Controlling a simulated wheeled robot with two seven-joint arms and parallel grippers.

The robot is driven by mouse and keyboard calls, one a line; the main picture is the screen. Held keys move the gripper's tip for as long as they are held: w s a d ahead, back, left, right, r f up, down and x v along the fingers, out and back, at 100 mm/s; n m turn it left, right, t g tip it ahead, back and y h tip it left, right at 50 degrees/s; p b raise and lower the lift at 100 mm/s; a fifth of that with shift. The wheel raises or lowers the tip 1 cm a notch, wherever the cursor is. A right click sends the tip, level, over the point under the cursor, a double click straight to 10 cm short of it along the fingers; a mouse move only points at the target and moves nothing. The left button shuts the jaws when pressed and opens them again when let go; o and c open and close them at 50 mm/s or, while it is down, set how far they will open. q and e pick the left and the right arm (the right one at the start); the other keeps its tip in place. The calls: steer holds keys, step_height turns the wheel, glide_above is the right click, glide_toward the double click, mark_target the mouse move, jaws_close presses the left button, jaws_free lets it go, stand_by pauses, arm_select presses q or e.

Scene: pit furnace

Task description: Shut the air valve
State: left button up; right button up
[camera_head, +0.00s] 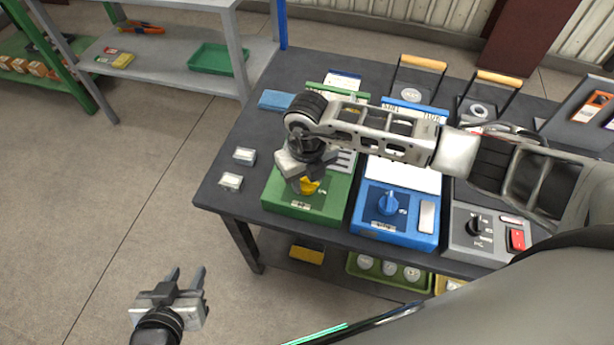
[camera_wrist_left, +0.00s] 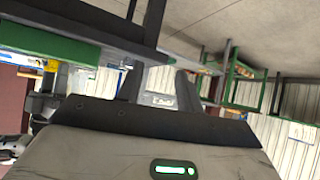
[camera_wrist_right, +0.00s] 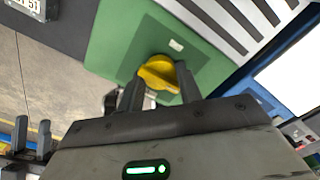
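A green box (camera_head: 285,195) with a yellow knob (camera_head: 309,186) stands at the left front of the dark bench. I take this knob for the air valve; its label is too small to read. In the right wrist view the yellow knob (camera_wrist_right: 160,74) lies just ahead of and between the fingertips. My right gripper (camera_head: 308,172) is open and reaches down over the knob, hiding part of it. I cannot tell whether the fingers touch it. My left gripper (camera_head: 185,278) is open and empty over the floor, left of the bench.
A blue box (camera_head: 405,228) with a blue knob and a grey box (camera_head: 470,245) with a black knob and red switch stand to the right. Two small blocks (camera_head: 237,168) lie on the bench's left edge. A shelf (camera_head: 180,60) stands behind. The left floor is clear.

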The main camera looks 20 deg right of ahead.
steer(key=c, duration=0.4)
